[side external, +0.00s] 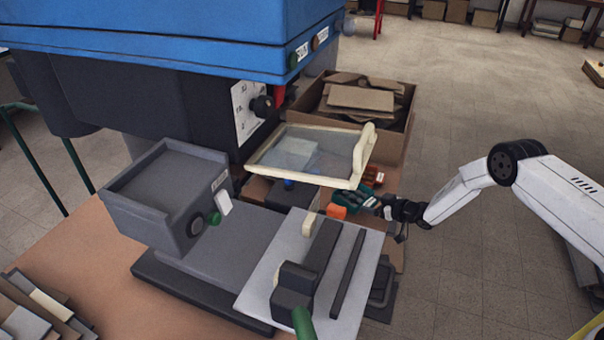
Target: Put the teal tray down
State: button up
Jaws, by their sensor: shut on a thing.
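The teal tray (349,198) is small in the side external view, just right of the middle, below the cream-framed clear guard. My gripper (376,205) reaches in from the right and is shut on the tray's near right side. The dark fingers and the tray overlap, so the exact grip is hard to see. An orange piece (337,212) shows at the tray's lower left; I cannot tell whether it is in the tray or beside it. I cannot tell whether the tray touches the surface under it.
The cream-framed guard (262,158) overhangs just above and left of the tray. A red item (373,175) lies just behind it. The machine's pale plate (262,275) with dark bars is in front. A cardboard box (399,130) of brown pieces stands behind.

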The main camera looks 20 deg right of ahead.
aim_at(370, 219)
jog(key=shift+w+f, duration=0.2)
jog(key=shift+f, duration=1.5)
jog(key=shift+f, duration=0.1)
jog(key=o, duration=1.2)
jog(key=shift+f, duration=0.1)
jog(key=shift+c, duration=0.2)
jog(key=shift+r, duration=0.2)
jog(key=v, duration=1.2)
